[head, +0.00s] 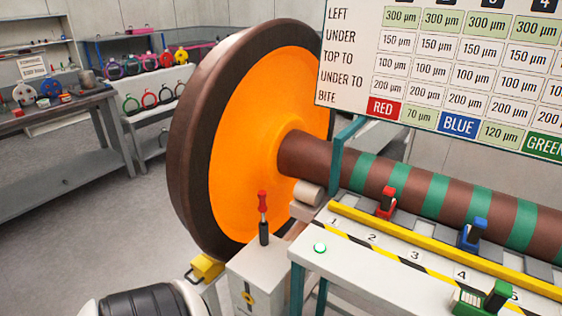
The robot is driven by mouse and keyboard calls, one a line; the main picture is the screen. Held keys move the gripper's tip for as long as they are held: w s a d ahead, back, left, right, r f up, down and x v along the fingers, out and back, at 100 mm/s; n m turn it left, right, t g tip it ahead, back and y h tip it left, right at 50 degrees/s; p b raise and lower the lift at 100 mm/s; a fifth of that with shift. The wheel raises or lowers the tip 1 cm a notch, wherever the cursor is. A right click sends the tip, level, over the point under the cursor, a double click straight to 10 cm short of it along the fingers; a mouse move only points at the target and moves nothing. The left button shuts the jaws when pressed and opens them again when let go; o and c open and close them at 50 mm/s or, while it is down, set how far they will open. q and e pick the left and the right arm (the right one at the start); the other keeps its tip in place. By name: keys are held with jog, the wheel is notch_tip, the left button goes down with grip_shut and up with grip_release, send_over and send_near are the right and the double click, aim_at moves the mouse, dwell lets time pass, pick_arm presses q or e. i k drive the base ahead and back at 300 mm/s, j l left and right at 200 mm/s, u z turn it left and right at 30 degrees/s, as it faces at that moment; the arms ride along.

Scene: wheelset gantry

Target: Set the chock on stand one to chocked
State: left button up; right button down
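A yellow block (206,268), which looks like the chock, is at the foot of the large wheel with the orange face (245,150). I cannot tell whether it touches the tread. Beside it is a light grey box (262,280) with a round yellow mark on its front. A lever with a red grip and black base (263,215) stands nearly upright on top of the box. I cannot tell for sure which part is labelled stand one. Neither of my grippers is in view; a black and white part of me shows at the bottom left.
A white bench (345,262) numbered from 1 carries a yellow rail, a green-lit button (319,248) and red (387,202), blue (472,234) and green (485,298) devices. The brown axle (310,160) runs behind it. A chart board (450,75) hangs above. Floor at left is clear.

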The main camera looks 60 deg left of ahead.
aim_at(205, 269)
jog(key=u, duration=2.5)
